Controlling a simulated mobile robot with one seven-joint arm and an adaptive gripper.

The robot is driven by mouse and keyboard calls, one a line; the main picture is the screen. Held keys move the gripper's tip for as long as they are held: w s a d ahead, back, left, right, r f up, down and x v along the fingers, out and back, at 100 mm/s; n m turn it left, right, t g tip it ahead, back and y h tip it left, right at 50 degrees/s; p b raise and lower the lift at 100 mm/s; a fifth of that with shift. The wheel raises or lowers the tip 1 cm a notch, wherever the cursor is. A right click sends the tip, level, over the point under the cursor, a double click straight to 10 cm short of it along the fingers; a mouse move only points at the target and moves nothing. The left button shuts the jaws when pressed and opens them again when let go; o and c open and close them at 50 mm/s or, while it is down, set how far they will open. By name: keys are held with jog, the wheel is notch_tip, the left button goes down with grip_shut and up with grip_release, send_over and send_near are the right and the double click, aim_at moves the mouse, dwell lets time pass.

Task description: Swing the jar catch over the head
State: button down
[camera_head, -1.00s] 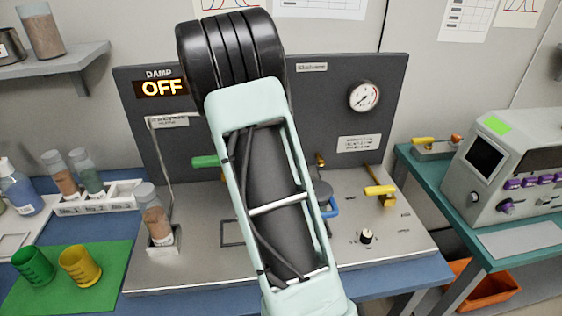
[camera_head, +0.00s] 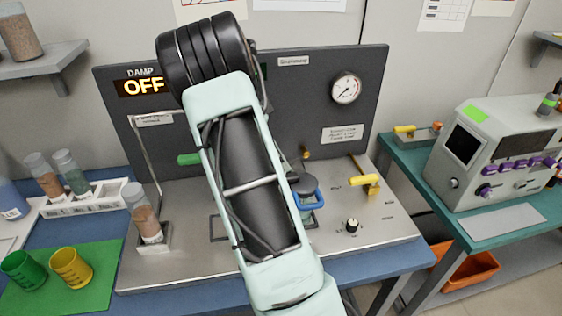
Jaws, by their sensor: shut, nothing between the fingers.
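My arm covers the middle of the grey apparatus (camera_head: 185,265), and my gripper is not visible. The blue loop may be the jar catch; I cannot tell for sure. Its left side is near the arm's outline, and what lies behind the arm is hidden. A green handle (camera_head: 188,159) sticks out left of the arm.
A jar of brown powder (camera_head: 143,212) stands in a holder at the left of the deck. A yellow lever (camera_head: 366,184) and a black knob (camera_head: 352,225) are at the right. A gauge (camera_head: 346,88) and an OFF display (camera_head: 143,87) are on the back panel.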

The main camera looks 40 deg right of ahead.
jog(key=shift+r, duration=0.15)
notch_tip(320, 180, up, 10)
dwell(0.6)
